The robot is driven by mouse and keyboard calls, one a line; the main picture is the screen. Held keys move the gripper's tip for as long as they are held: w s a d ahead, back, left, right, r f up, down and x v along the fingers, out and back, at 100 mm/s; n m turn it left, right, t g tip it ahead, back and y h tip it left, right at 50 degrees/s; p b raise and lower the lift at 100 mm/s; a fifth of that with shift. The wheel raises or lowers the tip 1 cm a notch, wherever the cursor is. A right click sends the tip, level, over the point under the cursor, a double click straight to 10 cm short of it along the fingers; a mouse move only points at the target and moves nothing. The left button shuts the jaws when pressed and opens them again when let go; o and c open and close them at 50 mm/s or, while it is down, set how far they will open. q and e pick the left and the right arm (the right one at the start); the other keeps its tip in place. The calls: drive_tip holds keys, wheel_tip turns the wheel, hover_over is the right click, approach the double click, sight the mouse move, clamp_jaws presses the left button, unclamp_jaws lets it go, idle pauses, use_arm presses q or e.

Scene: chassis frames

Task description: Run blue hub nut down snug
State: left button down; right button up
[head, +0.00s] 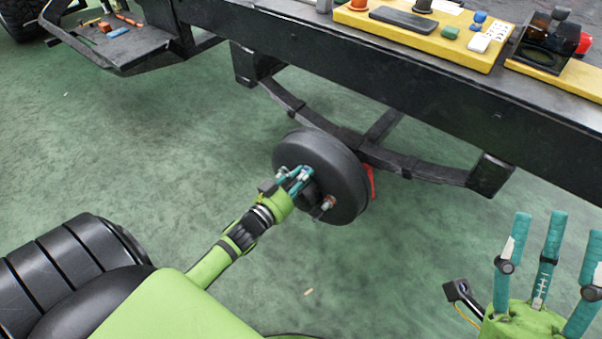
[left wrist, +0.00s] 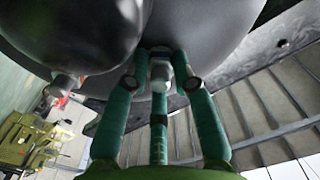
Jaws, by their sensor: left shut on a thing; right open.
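The dark round hub drum (head: 345,170) hangs under the chassis, with studs on its face. My left gripper (head: 298,176) reaches up to this face, its teal fingers closed around a small nut. In the left wrist view the nut (left wrist: 160,70) is silvery with a bluish band, sits against the hub face, and lies between the fingertips (left wrist: 160,88); this is the blue hub nut. How far it is threaded is hidden. Another nut with a reddish tint (head: 327,203) sits on a lower stud. My right gripper (head: 550,230) is open and empty at lower right, away from the hub.
A black leaf spring (head: 415,167) and chassis rail (head: 400,70) run above and beside the hub. A yellow tray (head: 440,42) with small parts stands on the chassis. A side step (head: 110,42) holds tools. A red part (head: 370,181) shows behind the drum. Green floor below is clear.

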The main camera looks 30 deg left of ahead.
use_arm(q)
drive_tip(key=shift+w+r+m, duration=0.15)
drive_tip(key=shift+r+m, duration=0.25)
drive_tip(key=shift+r, duration=0.15)
drive_tip(key=shift+m+p, duration=0.45)
drive_tip(key=shift+m, duration=0.35)
drive_tip(key=shift+f+m, duration=0.1)
drive_tip(key=shift+m, duration=0.4)
use_arm(e)
drive_tip(key=w+f+m+g+h, duration=0.1)
drive_tip(key=w+f+g+h, duration=0.2)
drive_tip(key=w+f, duration=0.2)
drive_tip(key=shift+m+h, duration=0.4)
drive_tip(key=shift+d, duration=0.1)
use_arm(q)
drive_tip(key=c, duration=1)
unclamp_jaws()
drive_tip(key=shift+d+f, duration=0.1)
drive_tip(key=shift+f, duration=0.05)
use_arm(e)
drive_tip(key=shift+r, duration=0.1)
use_arm(q)
drive_tip(key=shift+s+f, duration=0.2)
